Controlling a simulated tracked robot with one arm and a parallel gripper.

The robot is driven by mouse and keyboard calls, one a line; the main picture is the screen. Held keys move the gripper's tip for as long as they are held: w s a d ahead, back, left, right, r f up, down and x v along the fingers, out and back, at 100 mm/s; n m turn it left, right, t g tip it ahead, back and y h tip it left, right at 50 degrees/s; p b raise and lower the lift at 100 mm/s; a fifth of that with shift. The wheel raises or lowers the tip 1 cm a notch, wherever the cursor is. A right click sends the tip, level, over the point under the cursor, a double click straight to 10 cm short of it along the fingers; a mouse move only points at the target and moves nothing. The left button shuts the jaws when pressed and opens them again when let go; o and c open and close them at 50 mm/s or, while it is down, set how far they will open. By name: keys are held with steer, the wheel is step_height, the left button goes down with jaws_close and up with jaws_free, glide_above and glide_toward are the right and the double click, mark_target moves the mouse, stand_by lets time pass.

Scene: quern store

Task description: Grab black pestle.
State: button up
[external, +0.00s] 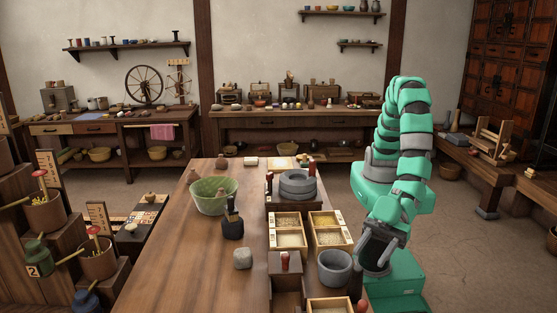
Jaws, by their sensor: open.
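A black upright item (231,206), which looks like the black pestle, stands at a dark cup-like vessel (233,230) on the wooden table, in front of the green bowl. Its lower end is hidden, and I cannot tell pestle and vessel apart clearly. My gripper (374,262) hangs low at the table's right side, beside the grey stone mortar (335,265). It is open and well to the right of the black item, with the trays between them. Its fingertips are hard to make out.
A green bowl (212,197), a grey stone (242,259), a round quern (297,185) and grain trays (288,240) share the table (185,255). The table's left front is bare. Stepped stands with pots (42,212) are at the left.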

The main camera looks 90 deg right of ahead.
mark_target(360, 268)
steer(key=shift+f+b+x, duration=0.15)
steer(key=shift+b+x, duration=0.3)
steer(key=shift+x, duration=1.25)
steer(key=shift+f+b+x, duration=0.2)
steer(key=shift+b+x, duration=0.2)
steer(key=shift+x, duration=1.3)
steer(key=shift+d, duration=0.2)
steer(key=c, duration=1)
